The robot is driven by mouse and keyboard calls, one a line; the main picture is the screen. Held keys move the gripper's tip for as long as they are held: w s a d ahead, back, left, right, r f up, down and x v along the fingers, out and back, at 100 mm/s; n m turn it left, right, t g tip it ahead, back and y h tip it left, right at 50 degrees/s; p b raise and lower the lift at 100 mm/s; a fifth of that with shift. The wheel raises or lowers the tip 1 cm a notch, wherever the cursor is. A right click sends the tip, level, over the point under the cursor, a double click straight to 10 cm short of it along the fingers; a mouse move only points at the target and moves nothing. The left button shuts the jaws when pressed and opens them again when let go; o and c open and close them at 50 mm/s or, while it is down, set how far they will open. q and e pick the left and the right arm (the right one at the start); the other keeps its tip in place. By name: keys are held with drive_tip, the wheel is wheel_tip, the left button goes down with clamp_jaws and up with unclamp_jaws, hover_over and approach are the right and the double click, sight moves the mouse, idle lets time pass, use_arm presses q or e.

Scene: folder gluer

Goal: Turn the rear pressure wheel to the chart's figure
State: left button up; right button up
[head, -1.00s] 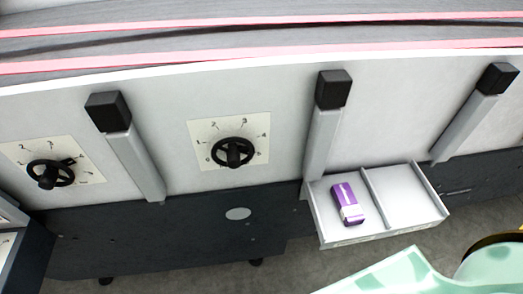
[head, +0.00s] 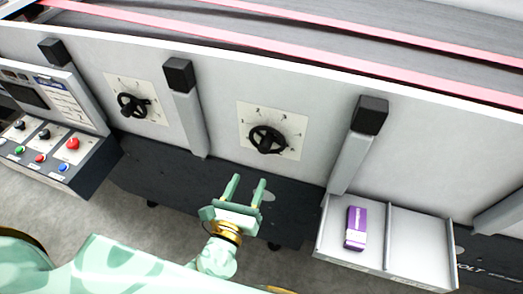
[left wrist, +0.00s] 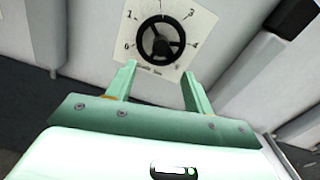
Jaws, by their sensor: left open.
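Two black handwheels sit on white numbered dial plates on the machine's light side panel: one (head: 133,105) at left, one (head: 266,140) near the middle. I cannot tell from the pictures which is named rear. My left gripper (head: 247,184) is open and empty, below and in front of the middle wheel, apart from it, its fingers pointing at the panel. In the left wrist view, a wheel (left wrist: 161,39) with spokes shows ahead, beyond the open fingers (left wrist: 158,75); figures 1, 3 and 4 are readable on its plate (left wrist: 185,22). My right gripper is not in view.
A control console (head: 55,125) with a screen, a printed label (head: 66,95), knobs and coloured buttons stands at left. Grey posts with black caps (head: 370,115) flank the wheels. A two-part tray (head: 415,240) holding a purple-and-white box (head: 356,228) juts out at right.

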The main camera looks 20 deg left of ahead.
sight(263, 152)
use_arm(q)
drive_tip(key=w, duration=0.3)
drive_tip(key=w+p, duration=0.1)
drive_tip(key=w, duration=0.5)
drive_tip(key=shift+w+d, duration=0.25)
drive_tip(key=shift+w, duration=0.1)
drive_tip(key=shift+w+d, duration=0.15)
drive_tip(key=shift+w, duration=0.45)
drive_tip(key=shift+f, duration=0.1)
drive_tip(key=c, duration=1)
drive_tip(key=shift+o, duration=0.2)
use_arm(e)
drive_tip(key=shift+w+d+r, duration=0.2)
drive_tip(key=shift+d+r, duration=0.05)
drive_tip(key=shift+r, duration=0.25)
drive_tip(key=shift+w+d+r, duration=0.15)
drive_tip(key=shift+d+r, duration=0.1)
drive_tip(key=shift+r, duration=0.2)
